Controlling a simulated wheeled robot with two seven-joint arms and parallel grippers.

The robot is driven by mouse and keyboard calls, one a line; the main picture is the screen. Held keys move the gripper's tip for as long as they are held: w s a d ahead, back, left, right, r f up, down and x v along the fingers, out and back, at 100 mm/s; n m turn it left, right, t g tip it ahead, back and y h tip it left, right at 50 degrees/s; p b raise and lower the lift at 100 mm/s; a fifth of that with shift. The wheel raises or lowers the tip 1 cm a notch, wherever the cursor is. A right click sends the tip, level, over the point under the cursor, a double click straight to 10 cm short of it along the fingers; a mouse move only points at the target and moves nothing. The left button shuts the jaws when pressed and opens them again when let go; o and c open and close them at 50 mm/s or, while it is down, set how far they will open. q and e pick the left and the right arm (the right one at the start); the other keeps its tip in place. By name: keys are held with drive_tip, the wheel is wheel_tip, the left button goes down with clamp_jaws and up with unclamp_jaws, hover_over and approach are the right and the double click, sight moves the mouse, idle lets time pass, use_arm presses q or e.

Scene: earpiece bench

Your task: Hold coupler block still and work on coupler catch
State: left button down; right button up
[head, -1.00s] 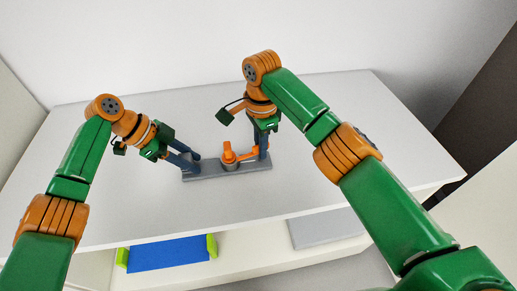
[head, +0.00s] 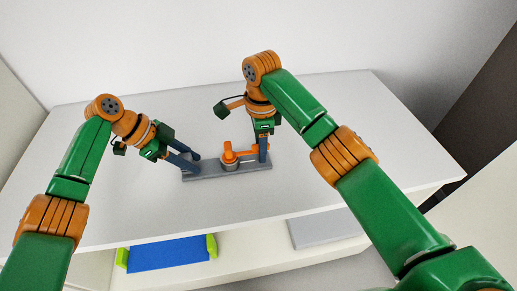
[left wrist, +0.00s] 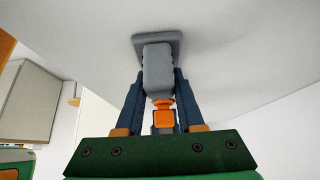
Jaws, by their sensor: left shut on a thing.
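The coupler block (head: 215,172) is a long grey bar lying on the table. My left gripper (head: 190,160) is shut on its left end; in the left wrist view the fingers (left wrist: 158,78) lie on both sides of the grey block (left wrist: 158,62). The orange coupler catch (head: 229,153) sits on a round grey base near the middle of the bar, with an arm reaching right. Orange also shows between the fingers in the left wrist view (left wrist: 163,116). My right gripper (head: 264,158) points down at the bar's right end, by the tip of the catch arm; its jaw opening is unclear.
The white table (head: 330,130) is otherwise clear around the block. Below its front edge, a blue panel with green ends (head: 168,253) and a grey panel (head: 325,228) lie on a lower shelf. A wall stands behind the table.

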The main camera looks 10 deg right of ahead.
drive_tip(key=shift+r, duration=2.5)
use_arm(q)
drive_tip(key=shift+c, duration=2.2)
unclamp_jaws()
drive_tip(key=shift+f, duration=0.1)
use_arm(e)
drive_tip(key=shift+w, duration=0.1)
use_arm(q)
drive_tip(key=v, duration=1.2)
use_arm(e)
drive_tip(key=shift+f, duration=0.1)
